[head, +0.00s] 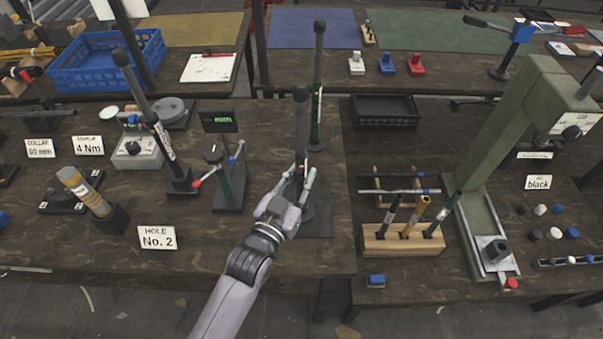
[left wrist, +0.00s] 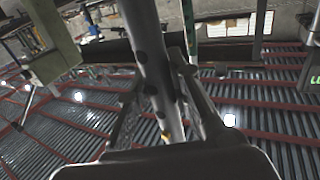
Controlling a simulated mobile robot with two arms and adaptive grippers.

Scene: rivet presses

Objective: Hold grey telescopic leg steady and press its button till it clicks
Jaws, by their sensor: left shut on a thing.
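The grey telescopic leg (head: 301,135) stands upright with a dark cap on top, on a dark base plate (head: 318,228) near the right end of the left bench. My left gripper (head: 298,182) is shut on the leg low down, with a finger on each side. In the left wrist view the leg's grey tube (left wrist: 146,45) runs between the fingers of my left gripper (left wrist: 158,75). A row of dark round holes or spots shows along the tube. I cannot tell which is the button. My right gripper is not in view.
A green-lit display (head: 218,122) on a stand and a dark post (head: 160,135) stand left of the leg. A taller green-and-black post (head: 317,85) stands behind it. A wooden tool holder (head: 403,241) and a green press (head: 505,150) are to the right.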

